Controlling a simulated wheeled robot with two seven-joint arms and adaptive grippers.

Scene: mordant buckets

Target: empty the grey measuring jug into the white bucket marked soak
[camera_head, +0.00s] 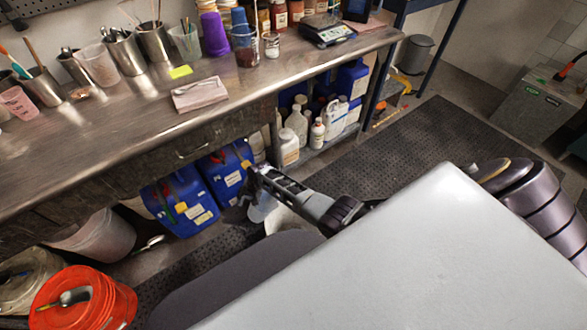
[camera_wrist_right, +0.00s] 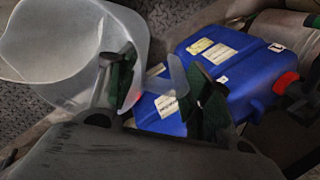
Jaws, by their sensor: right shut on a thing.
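My right gripper (camera_head: 256,183) is low in front of the bench, shut on the grey measuring jug (camera_head: 263,208). I cannot tell the jug's exact tilt or contents. My left gripper is not in view.
Blue canisters (camera_head: 180,202) stand on the floor left of the gripper. An orange bucket (camera_head: 112,302) with a scoop is at lower left. A steel bench (camera_head: 130,120) carries cups and jars; bottles (camera_head: 297,124) fill its lower shelf. A dark floor mat (camera_head: 400,140) is clear.

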